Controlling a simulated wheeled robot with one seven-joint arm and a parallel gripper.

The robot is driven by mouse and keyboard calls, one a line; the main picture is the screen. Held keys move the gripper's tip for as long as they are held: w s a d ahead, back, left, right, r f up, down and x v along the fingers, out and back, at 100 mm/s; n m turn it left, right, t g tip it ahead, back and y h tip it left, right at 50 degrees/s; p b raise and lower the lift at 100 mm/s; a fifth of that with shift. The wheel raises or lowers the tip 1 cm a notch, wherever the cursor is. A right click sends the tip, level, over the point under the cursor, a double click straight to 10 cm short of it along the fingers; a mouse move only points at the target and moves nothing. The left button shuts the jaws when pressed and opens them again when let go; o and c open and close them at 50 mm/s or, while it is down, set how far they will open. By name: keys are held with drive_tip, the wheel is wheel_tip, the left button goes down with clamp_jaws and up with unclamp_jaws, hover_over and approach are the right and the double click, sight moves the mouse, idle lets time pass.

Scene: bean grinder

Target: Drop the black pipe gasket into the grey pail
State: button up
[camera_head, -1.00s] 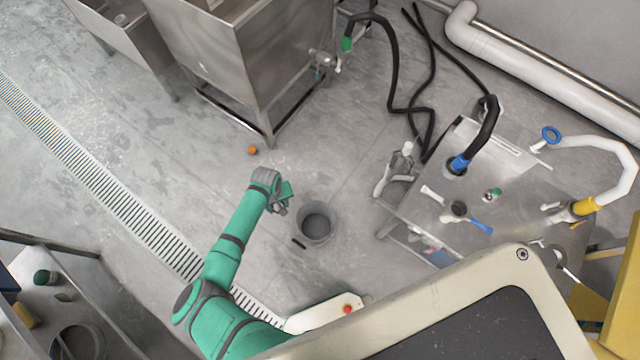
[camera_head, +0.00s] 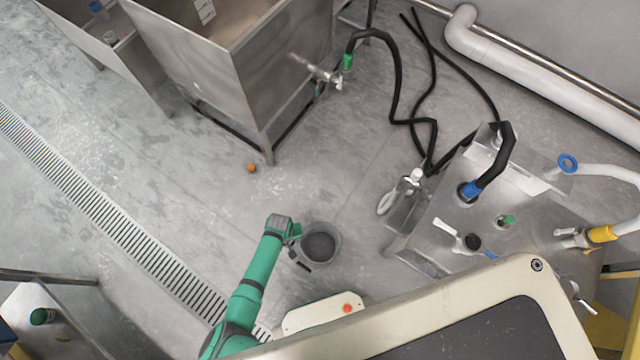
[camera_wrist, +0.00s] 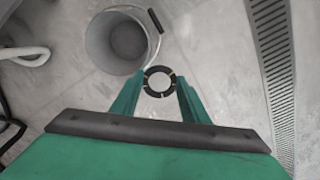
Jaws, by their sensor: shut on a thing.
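The black pipe gasket (camera_wrist: 146,88) is a dark ring with a few light marks, seen between the green fingertips of my gripper (camera_wrist: 157,88) in the wrist view. My gripper is shut on it. The grey pail (camera_wrist: 92,45) stands on the floor just beyond and left of the gasket in the wrist view, its black handle grip at its right rim. In the head view the pail (camera_head: 337,246) is open-topped and upright, and my gripper (camera_head: 294,236) is close to its left side. The gasket cannot be made out in the head view.
A small orange ball (camera_head: 251,168) lies on the floor. A steel tank (camera_head: 235,75) stands behind it. A steel table (camera_head: 545,215) with hoses and fittings is at the right. A floor drain grate (camera_head: 110,220) runs along the left. Floor around the pail is mostly clear.

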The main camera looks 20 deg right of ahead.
drive_tip(key=s+d+f, duration=0.5)
drive_tip(key=s+f, duration=0.2)
drive_tip(key=s, duration=0.3)
drive_tip(key=w+d+f+m, duration=0.1)
drive_tip(key=w+d+m, duration=0.2)
drive_tip(key=w+d, duration=0.6)
drive_tip(key=shift+s+d+f, duration=0.1)
drive_tip(key=shift+s+f, duration=0.05)
drive_tip(key=shift+f, duration=0.75)
drive_tip(key=shift+s+d+f, duration=0.1)
drive_tip(key=shift+s+f, duration=0.05)
drive_tip(key=shift+f, duration=0.75)
drive_tip(key=shift+s+d+f, duration=0.1)
drive_tip(key=shift+s+f, duration=0.05)
drive_tip(key=shift+f, duration=0.75)
drive_tip(key=o, duration=1.2)
